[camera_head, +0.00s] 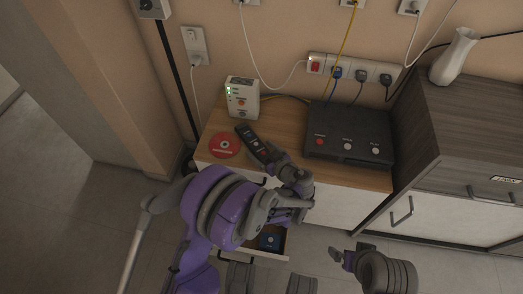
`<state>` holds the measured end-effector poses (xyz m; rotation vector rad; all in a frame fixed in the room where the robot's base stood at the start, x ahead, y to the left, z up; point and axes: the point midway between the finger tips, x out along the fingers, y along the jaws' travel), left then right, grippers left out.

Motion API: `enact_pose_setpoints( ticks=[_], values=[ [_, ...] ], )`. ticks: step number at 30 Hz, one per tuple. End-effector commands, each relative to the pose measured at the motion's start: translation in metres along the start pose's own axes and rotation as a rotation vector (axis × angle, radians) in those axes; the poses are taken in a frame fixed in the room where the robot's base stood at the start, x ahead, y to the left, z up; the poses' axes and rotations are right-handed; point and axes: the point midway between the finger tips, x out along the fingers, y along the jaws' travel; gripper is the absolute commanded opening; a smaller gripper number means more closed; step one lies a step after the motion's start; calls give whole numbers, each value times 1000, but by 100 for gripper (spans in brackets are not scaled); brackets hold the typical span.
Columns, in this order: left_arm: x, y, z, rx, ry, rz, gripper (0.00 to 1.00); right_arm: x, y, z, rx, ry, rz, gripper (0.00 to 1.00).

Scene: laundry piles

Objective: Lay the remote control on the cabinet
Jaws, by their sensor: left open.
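The remote control (252,141) is a dark bar with small buttons, seen over the wooden top of the cabinet (215,122), between a red disc and a black box. Its near end meets my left gripper (272,160), which is open around or right beside that end; the fingertips are partly hidden by the wrist. I cannot tell whether the remote touches the fingers, but it appears to lie on the top. My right gripper (345,257) is low at the right, away from the cabinet top, and its jaw opening is unclear.
On the cabinet stand a white router (242,98), the red disc (224,145) and the black box (349,133) with cables. A taller dark cabinet (470,120) with a white vase (455,56) adjoins at the right.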

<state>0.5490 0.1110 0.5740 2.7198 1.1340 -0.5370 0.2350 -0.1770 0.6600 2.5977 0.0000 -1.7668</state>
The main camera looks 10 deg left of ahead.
Motion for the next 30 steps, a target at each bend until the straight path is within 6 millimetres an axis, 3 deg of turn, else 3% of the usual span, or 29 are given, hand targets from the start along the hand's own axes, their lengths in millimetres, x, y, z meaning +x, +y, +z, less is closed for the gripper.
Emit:
enact_pose_setpoints(
  ticks=[12, 18, 24, 30],
  values=[
    [-82, 1, -2, 1, 0, 4, 94, -18, 0, -4, 0, 4, 0, 100],
    [-111, 0, -1, 1, 0, 3, 94, -23, 0, -5, 0, 6, 0, 100],
    [-120, 0, 0, 0, 0, 1, 94, -25, 0, -6, 0, 6, 0, 100],
    [-116, -7, -5, 24, -26, -9, 94, -24, 0, -6, 0, 6, 0, 100]
  ],
)
